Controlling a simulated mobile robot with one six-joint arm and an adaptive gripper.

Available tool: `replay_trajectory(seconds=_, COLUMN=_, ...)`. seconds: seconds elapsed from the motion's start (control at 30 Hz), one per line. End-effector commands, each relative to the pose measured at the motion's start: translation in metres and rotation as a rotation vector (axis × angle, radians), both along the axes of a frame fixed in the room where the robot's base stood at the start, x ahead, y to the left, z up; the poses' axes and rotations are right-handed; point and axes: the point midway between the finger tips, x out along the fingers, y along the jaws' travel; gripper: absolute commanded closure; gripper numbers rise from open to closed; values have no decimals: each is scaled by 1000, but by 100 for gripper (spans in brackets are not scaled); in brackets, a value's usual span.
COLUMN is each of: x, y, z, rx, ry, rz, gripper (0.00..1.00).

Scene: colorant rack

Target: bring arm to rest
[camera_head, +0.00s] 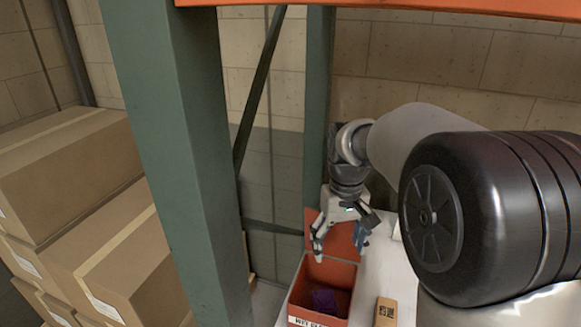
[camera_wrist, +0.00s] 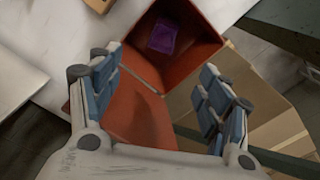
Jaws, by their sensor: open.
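My gripper (camera_head: 342,236) is open and empty. It hangs above the back part of a red-orange bin (camera_head: 322,272) in the head view. The bin has a raised back flap and a label on its front. A purple packet (camera_head: 325,300) lies inside the bin. In the wrist view my gripper (camera_wrist: 160,95) shows two spread fingers with blue pads and nothing between them. The bin (camera_wrist: 200,62) is beyond the fingers, with the purple packet (camera_wrist: 162,36) on its floor, apart from them.
A small brown box (camera_head: 386,312) lies on the white surface (camera_head: 375,280) right of the bin. A green rack post (camera_head: 180,150) stands at the left, with an orange beam (camera_head: 440,6) across the top. Stacked cardboard boxes (camera_head: 80,190) stand beyond the post.

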Motion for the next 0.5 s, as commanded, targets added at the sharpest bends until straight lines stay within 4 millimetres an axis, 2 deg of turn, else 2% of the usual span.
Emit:
replay_trajectory(seconds=0.17, x=-24, y=0, z=23, rx=0, ry=-44, rz=-13, gripper=29)
replay_trajectory(seconds=0.3, x=-69, y=0, z=50, rx=2, ry=-115, rz=-34, gripper=29)
replay_trajectory(seconds=0.5, x=-138, y=0, z=69, rx=6, ry=-218, rz=-68, gripper=29)
